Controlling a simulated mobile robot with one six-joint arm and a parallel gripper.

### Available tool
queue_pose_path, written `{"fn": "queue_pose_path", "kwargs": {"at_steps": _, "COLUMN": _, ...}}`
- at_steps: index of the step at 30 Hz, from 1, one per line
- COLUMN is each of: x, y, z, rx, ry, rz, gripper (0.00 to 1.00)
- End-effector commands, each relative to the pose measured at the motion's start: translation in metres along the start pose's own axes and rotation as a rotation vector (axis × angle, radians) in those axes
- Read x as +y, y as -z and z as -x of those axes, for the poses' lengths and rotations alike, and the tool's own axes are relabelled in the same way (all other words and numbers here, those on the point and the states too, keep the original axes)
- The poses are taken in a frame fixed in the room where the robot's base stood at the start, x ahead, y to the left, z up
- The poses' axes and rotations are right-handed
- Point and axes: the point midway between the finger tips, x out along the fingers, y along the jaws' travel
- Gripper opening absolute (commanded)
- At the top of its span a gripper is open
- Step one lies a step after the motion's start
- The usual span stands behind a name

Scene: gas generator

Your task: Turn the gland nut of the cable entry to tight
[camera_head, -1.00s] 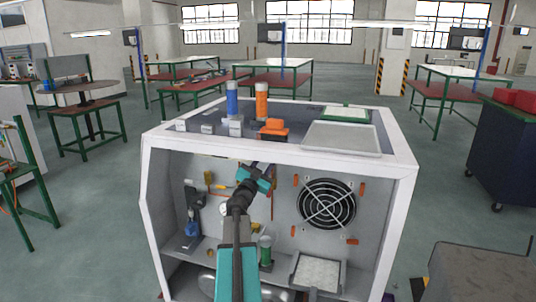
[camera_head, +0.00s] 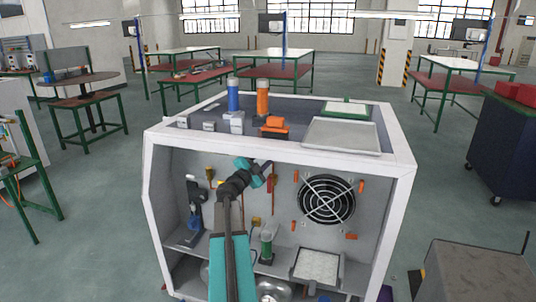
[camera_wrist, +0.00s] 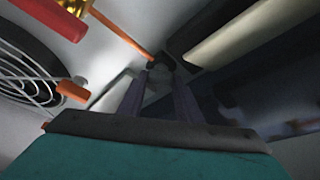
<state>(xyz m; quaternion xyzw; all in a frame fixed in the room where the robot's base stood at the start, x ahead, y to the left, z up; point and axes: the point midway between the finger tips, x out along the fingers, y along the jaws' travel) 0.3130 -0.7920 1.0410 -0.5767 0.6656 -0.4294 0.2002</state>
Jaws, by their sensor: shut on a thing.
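My gripper (camera_head: 268,176) is inside the upper part of the open generator cabinet (camera_head: 152,200), near the back wall and left of the fan. In the wrist view its two fingers (camera_wrist: 162,72) converge on a small dark part (camera_wrist: 160,65), which looks like the gland nut. An orange cable (camera_wrist: 122,32) runs up to this part. The fingers are shut on it. Its shape is mostly hidden, and I cannot tell how tight it sits. In the head view my wrist and gripper body cover the cable entry.
The round fan (camera_head: 326,200) is on the back wall, with orange clips around it; it also shows in the wrist view (camera_wrist: 25,75). A brass fitting (camera_wrist: 75,8) is close by. A green cylinder (camera_head: 267,243) and a white filter tray (camera_head: 317,265) stand lower down.

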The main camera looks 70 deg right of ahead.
Motion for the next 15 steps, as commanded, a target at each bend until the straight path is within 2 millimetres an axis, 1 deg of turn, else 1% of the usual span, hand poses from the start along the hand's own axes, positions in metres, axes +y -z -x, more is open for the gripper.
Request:
{"fn": "queue_pose_path", "kwargs": {"at_steps": 6, "x": -0.0011, "y": 0.001, "z": -0.0012, "rx": 0.002, "ry": 0.002, "rz": 0.001, "gripper": 0.09}}
{"fn": "queue_pose_path", "kwargs": {"at_steps": 7, "x": -0.0011, "y": 0.001, "z": -0.0012, "rx": 0.001, "ry": 0.002, "rz": 0.001, "gripper": 0.33}}
{"fn": "queue_pose_path", "kwargs": {"at_steps": 10, "x": -0.001, "y": 0.0008, "z": -0.001, "rx": 0.001, "ry": 0.002, "rz": 0.001, "gripper": 0.5}}
{"fn": "queue_pose_path", "kwargs": {"at_steps": 15, "x": -0.0006, "y": 0.0004, "z": -0.0005, "rx": 0.0, "ry": 0.002, "rz": 0.002, "gripper": 0.5}}
